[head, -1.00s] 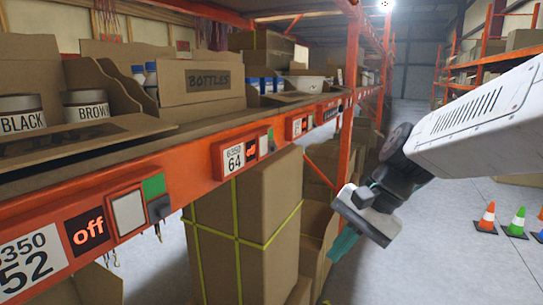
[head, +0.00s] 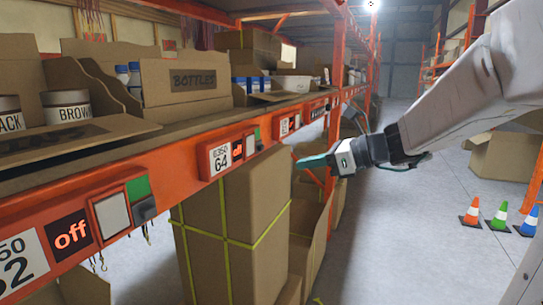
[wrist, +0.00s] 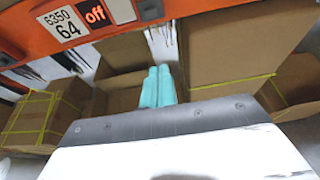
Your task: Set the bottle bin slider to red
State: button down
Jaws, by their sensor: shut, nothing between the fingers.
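The bottle bin (head: 185,82) is a cardboard box marked BOTTLES on the shelf, with blue-capped bottles (head: 128,76) beside its label panel. Below it on the orange beam is the panel marked 6350 64 (head: 220,158) with a red "off" display (head: 237,150) and a pale plate (head: 250,146). At its right end is a small slider (head: 258,136) showing green on top and grey below. The panel also shows at the top of the wrist view (wrist: 62,26). My gripper (head: 298,163) is shut and empty, teal fingers together pointing left, right of the slider and apart from the beam.
A nearer panel (head: 70,235) has its own "off" display and green-and-grey slider (head: 140,195). Further panels (head: 290,123) run along the beam. Tall strapped cardboard boxes (head: 250,215) stand under it. Traffic cones (head: 499,216) stand on the right.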

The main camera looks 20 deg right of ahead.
aim_at(259, 142)
jog(key=w+a, duration=0.6)
jog(key=shift+w+a+r, duration=0.25)
jog(key=shift+w+r, duration=0.1)
jog(key=shift+w, duration=0.05)
dwell(0.3)
jog(key=shift+r, duration=1.95)
